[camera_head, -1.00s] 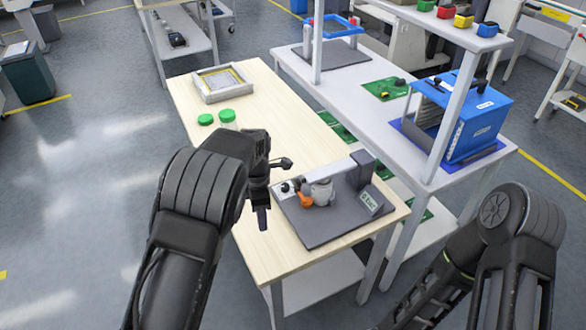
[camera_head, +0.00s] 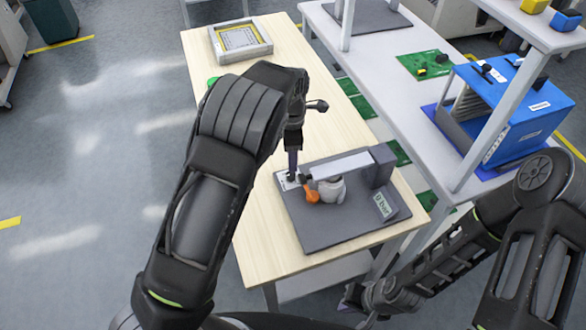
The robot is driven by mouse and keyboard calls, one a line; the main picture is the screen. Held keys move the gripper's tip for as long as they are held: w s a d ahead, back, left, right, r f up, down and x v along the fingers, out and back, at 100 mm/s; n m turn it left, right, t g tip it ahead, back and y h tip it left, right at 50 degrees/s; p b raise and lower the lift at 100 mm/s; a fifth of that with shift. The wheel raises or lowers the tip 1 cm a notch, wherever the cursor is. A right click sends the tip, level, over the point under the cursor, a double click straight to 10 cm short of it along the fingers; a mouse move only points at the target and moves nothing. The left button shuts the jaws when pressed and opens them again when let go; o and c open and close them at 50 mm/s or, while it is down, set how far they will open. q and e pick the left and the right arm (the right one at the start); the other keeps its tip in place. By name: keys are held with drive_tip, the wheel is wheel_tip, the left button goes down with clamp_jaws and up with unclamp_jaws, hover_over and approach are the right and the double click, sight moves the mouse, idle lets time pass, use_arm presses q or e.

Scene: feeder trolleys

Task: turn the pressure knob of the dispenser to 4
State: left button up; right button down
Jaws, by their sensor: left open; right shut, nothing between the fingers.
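The dispenser (camera_head: 327,188) stands on a dark grey mat (camera_head: 318,232) near the front end of the wooden table. It has a grey column, a pale arm, a rounded grey-white body and an orange part (camera_head: 311,196). A small white panel (camera_head: 283,183) lies at its left, with a dark knob-like part close to it; the knob's setting cannot be read. My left gripper (camera_head: 293,172) is open and points down right over this panel, hiding part of it. Whether it touches the knob cannot be told. My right gripper (camera_head: 352,298) is shut and empty, low beside the table's front right corner.
A framed tray (camera_head: 240,41) sits at the table's far end. A green lid (camera_head: 212,81) shows partly behind my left arm. A grey bench to the right carries a blue box (camera_head: 519,117) and green boards (camera_head: 425,65). The table's front left is bare.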

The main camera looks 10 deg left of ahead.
sight(292, 174)
use_arm(q)
wheel_tip(292, 174, down, 8)
drive_tip(key=shift+r+p, duration=0.15)
drive_tip(key=shift+p, duration=0.6)
clamp_jaws()
